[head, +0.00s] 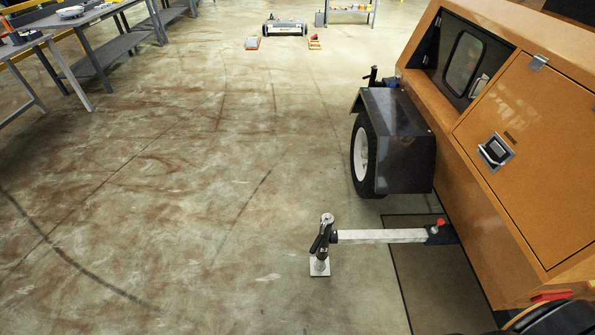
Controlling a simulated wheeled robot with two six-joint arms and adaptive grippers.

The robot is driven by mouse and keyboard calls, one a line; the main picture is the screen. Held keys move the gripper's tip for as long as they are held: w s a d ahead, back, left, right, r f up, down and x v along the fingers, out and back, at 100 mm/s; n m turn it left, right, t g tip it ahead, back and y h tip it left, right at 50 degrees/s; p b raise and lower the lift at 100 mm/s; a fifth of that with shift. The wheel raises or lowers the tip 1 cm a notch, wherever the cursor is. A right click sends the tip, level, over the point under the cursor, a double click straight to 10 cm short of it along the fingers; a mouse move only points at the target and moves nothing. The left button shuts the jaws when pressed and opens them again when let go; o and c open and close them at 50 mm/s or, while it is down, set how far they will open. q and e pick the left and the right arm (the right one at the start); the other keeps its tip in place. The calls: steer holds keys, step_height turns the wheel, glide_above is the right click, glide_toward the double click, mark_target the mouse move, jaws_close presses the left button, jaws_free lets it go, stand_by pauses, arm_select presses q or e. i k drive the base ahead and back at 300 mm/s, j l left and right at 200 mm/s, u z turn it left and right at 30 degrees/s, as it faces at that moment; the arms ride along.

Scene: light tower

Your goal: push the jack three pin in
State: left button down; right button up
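An orange light tower trailer (535,140) fills the right side of the head view. A pale outrigger beam (380,236) reaches out to the left from its lower side. An upright jack (320,250) with a dark handle stands at the beam's outer end, its square foot plate (320,267) at the floor. A red-knobbed pin (440,223) shows at the beam's inner end, by a dark bracket. I cannot tell how deep it sits, or which jack is number three. Neither of my grippers is in view.
A black wheel (362,155) under a dark fender (408,140) stands beyond the beam. A dark mat (440,290) lies beside the trailer. Grey workbenches (98,50) stand at the far left. Low equipment (285,27) sits at the back. The floor at left and centre is clear.

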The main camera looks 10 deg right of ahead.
mark_target(440, 221)
steer(key=z, duration=1.85)
steer(key=i+l+u, duration=0.15)
steer(key=l+u, duration=0.15)
steer(key=i+l+u, duration=0.1)
steer(key=l+u, duration=0.25)
